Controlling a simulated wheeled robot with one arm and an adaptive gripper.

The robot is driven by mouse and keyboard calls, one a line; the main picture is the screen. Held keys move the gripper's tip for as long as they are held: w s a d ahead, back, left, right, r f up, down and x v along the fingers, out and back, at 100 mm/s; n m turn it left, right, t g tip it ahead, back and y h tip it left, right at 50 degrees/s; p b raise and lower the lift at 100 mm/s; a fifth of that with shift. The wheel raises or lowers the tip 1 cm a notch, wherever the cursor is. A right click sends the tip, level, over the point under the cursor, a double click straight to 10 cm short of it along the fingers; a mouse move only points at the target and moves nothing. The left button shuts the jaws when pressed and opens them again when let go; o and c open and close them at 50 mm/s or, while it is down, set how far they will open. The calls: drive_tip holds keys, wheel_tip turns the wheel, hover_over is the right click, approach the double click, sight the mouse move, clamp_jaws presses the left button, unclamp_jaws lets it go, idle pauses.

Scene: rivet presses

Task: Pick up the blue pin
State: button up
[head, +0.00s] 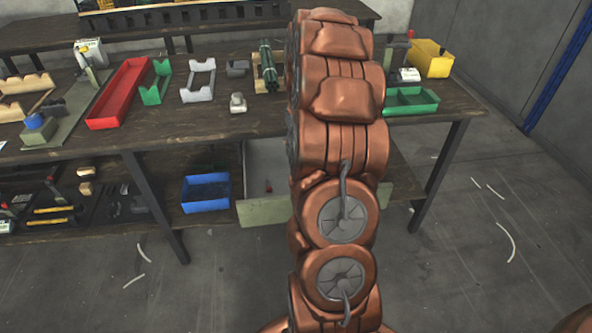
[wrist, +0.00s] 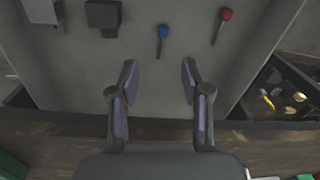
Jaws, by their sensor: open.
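In the wrist view, the blue pin (wrist: 162,38) has a blue head and a thin dark shank. It lies on the grey floor of an open drawer (wrist: 75,80). My gripper (wrist: 159,75) is open and empty, its two fingers apart over the drawer. The pin shows beyond the fingertips, roughly centred between them and not touched. In the head view, the pulled-out drawer (head: 262,213) is under the workbench. My arm covers part of it, and neither the blue pin nor my gripper shows there.
A red pin (wrist: 225,15) lies right of the blue one. A dark block (wrist: 103,15) and a grey block (wrist: 42,10) sit at upper left. The workbench top (head: 215,125) overhangs the drawer. A blue bin (head: 206,192) stands left of the drawer on the lower shelf.

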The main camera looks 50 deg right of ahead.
drive_tip(key=shift+a+f+m+p, duration=0.35)
drive_tip(key=shift+f+m, duration=0.25)
drive_tip(key=shift+m, duration=0.6)
drive_tip(key=shift+f, duration=0.25)
drive_tip(key=shift+w+f, duration=0.1)
drive_tip(key=shift+f, duration=3.65)
drive_tip(key=shift+c, duration=0.3)
drive_tip(key=shift+r, duration=0.1)
clamp_jaws()
